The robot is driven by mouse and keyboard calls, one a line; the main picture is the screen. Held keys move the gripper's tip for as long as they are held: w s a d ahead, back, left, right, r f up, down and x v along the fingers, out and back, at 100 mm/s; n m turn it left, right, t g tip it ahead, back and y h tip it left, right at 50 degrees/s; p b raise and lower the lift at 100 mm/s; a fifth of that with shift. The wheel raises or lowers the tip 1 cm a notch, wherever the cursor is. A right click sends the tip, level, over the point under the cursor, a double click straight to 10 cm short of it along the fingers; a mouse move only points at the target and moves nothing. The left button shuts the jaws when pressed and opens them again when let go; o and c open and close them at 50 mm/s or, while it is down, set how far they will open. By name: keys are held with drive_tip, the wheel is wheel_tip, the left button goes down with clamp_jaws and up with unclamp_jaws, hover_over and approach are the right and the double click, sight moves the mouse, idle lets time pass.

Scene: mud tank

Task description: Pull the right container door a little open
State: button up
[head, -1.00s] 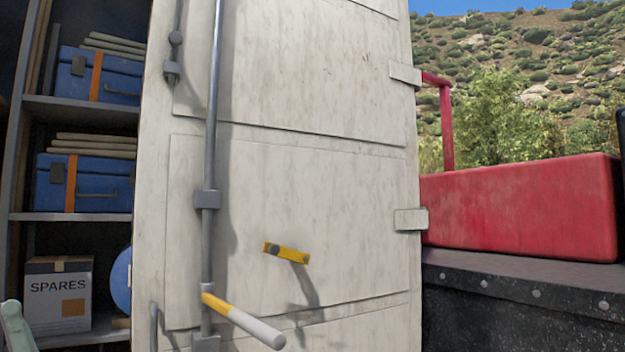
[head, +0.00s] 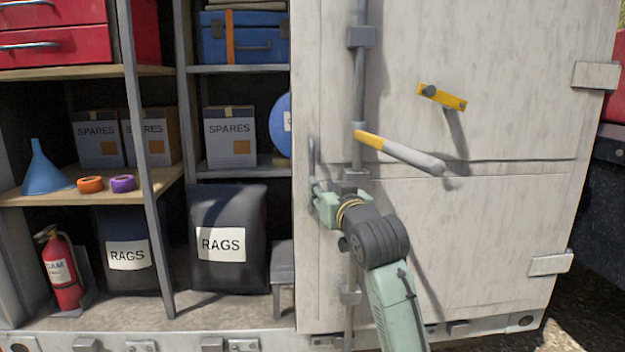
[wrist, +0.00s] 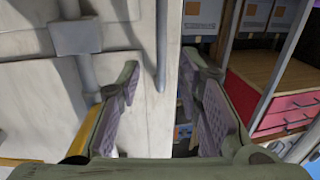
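The right container door (head: 500,230) is a scuffed off-white panel at the right of the head view, its left edge beside the open shelving. A grey vertical pull handle (head: 312,158) sits near that edge. My gripper (head: 316,196) is at the door's left edge, around the handle's lower end. In the wrist view my gripper (wrist: 160,90) is open, with the grey handle (wrist: 162,45) and the door's edge (wrist: 172,75) showing between the spread fingers. I cannot tell whether either finger touches them.
A lock rod (head: 359,85) runs down the door. A lever with a yellow and grey grip (head: 400,152) sticks out above my wrist, and a yellow catch (head: 441,97) is higher right. Left are shelves with SPARES boxes (head: 230,135), black RAGS bags (head: 229,235) and a fire extinguisher (head: 62,270).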

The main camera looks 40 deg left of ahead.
drive_tip(key=p+x, duration=0.2)
drive_tip(key=x, duration=0.8)
drive_tip(key=shift+a, duration=0.3)
drive_tip(key=shift+c, duration=0.6)
clamp_jaws()
